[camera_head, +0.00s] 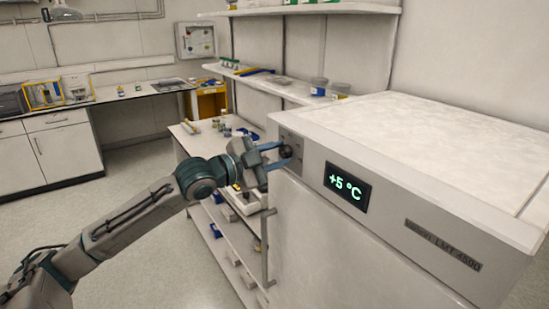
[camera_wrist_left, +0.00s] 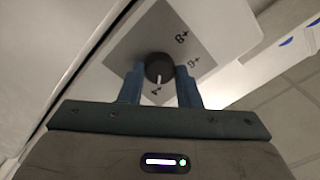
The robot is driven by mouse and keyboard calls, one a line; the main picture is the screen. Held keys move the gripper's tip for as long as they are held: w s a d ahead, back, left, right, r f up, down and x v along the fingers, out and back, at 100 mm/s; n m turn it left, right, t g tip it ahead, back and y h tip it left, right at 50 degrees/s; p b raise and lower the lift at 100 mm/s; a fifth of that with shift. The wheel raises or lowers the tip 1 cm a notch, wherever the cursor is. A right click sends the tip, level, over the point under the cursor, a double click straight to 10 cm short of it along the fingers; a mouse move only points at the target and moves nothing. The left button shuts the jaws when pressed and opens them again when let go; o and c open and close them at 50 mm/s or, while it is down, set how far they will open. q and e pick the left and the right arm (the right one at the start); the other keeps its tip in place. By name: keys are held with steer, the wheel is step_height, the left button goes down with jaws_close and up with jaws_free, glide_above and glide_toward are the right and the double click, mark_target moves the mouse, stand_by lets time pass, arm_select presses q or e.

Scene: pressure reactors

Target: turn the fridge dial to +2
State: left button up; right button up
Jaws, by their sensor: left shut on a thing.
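The fridge (camera_head: 340,235) stands at the right with its front panel facing left. Its display (camera_head: 347,187) reads +5 °C in green. The dark round dial (camera_head: 286,151) sits at the panel's left end; in the left wrist view the dial (camera_wrist_left: 159,67) has a white pointer mark on a grey plate (camera_wrist_left: 185,42) with printed numbers, too small to read surely. My left gripper (camera_head: 285,154) is shut on the dial, with one blue finger on each side; the fingers also show in the left wrist view (camera_wrist_left: 160,84). My right gripper is not in view.
A shelf unit (camera_head: 225,215) with small items stands just left of the fridge, close to my left arm. Wall shelves (camera_head: 270,85) hang behind. A counter (camera_head: 100,95) runs along the back left. The floor (camera_head: 150,245) at left is clear.

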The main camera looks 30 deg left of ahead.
arm_select(q)
steer(key=m, duration=0.5)
steer(key=shift+r+m, duration=0.1)
steer(key=shift+m, duration=0.2)
steer(key=shift+w+m+b, duration=0.1)
steer(key=shift+m+b, duration=0.2)
steer(key=shift+m, duration=1.9)
steer(key=o, duration=0.7)
steer(key=shift+r, duration=0.1)
steer(key=shift+c, duration=0.2)
steer(key=o, duration=0.3)
steer(key=shift+w, duration=0.1)
steer(key=shift+w+f, duration=0.1)
steer(key=shift+f, duration=0.1)
